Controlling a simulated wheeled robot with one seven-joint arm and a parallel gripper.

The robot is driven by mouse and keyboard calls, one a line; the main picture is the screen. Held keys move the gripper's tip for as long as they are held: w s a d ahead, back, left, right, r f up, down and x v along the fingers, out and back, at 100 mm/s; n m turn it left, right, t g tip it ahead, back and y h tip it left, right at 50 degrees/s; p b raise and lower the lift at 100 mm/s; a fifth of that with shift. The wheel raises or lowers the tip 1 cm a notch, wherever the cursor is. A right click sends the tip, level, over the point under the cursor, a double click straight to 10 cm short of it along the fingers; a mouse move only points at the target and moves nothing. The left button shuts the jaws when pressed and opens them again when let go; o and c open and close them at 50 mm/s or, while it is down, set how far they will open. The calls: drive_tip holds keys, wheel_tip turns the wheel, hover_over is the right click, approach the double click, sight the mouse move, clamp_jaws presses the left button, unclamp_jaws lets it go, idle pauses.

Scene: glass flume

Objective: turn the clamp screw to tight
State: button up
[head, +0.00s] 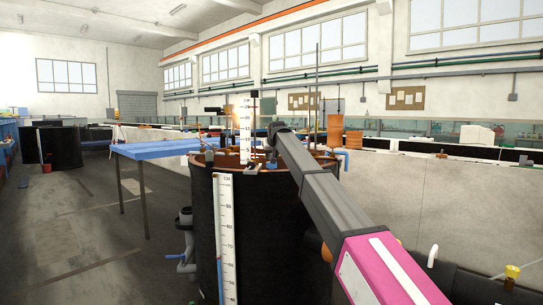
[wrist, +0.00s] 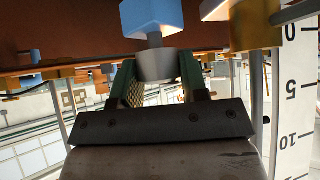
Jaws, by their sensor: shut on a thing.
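In the wrist view, my gripper (wrist: 157,78) has its two green-padded fingers on either side of a grey round knob (wrist: 156,64), which I take to be the clamp screw. The gripper is shut on this knob. A light blue block (wrist: 150,16) adjoins the knob at the top of the picture. No mark showing how far the screw is turned can be made out. In the head view, my arm reaches over the dark round tank (head: 262,225), and the knob and fingertips cannot be made out there.
A white scale (wrist: 296,95) stands close at the right in the wrist view, with brass-coloured fittings (wrist: 257,20) near it. In the head view, a tall scale (head: 227,235) runs down the tank's front. A blue table (head: 160,149) is to its left, with open floor further left.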

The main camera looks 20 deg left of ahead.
drive_tip(key=shift+n, duration=0.3)
drive_tip(key=o, duration=0.9)
drive_tip(key=v, duration=1)
drive_tip(key=shift+d+r, duration=0.3)
drive_tip(key=shift+d, duration=0.05)
drive_tip(key=shift+s, duration=0.15)
